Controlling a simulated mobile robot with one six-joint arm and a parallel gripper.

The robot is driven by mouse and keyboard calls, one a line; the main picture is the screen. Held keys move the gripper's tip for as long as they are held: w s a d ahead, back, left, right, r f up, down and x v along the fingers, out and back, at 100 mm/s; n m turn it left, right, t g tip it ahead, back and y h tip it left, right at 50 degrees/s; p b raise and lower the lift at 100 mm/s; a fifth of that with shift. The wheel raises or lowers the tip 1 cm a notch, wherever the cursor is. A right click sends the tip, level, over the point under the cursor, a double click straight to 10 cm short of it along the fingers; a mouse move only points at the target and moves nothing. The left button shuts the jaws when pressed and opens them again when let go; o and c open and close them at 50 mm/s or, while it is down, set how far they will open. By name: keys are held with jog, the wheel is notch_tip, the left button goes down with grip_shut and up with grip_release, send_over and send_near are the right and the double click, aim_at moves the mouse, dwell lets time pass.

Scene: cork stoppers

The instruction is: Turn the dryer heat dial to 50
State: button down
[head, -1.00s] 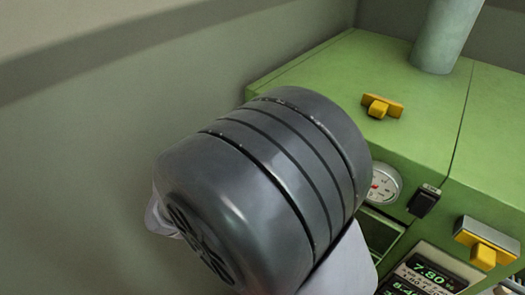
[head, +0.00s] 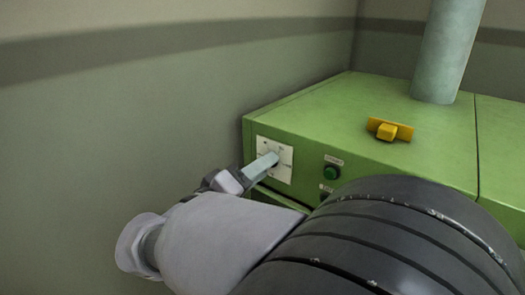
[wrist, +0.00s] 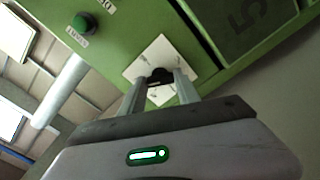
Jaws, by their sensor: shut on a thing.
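The heat dial is a black knob (wrist: 160,73) on a square white scale plate (head: 284,174) at the left end of the green dryer's front (head: 315,150). The plate also shows in the wrist view (wrist: 160,50), turned like a diamond. My gripper (head: 272,160) reaches the plate from the front left. In the wrist view my gripper (wrist: 161,80) has one finger on each side of the knob and is shut on it. The scale marks are too small to read, and the fingers hide much of the knob, so its setting cannot be told.
A green push button (head: 331,172) sits right of the dial plate, with another control partly hidden below it. A yellow handle (head: 389,130) and a pale upright pipe (head: 446,55) are on the dryer's top. A plain wall (head: 120,140) stands close on the left.

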dwell(0.3)
jog(key=c, duration=0.9)
grip_release()
jog(key=p+v, duration=0.5)
jog(key=v, duration=1.2)
jog(key=shift+s+a, duration=0.15)
jog(key=shift+s, duration=0.05)
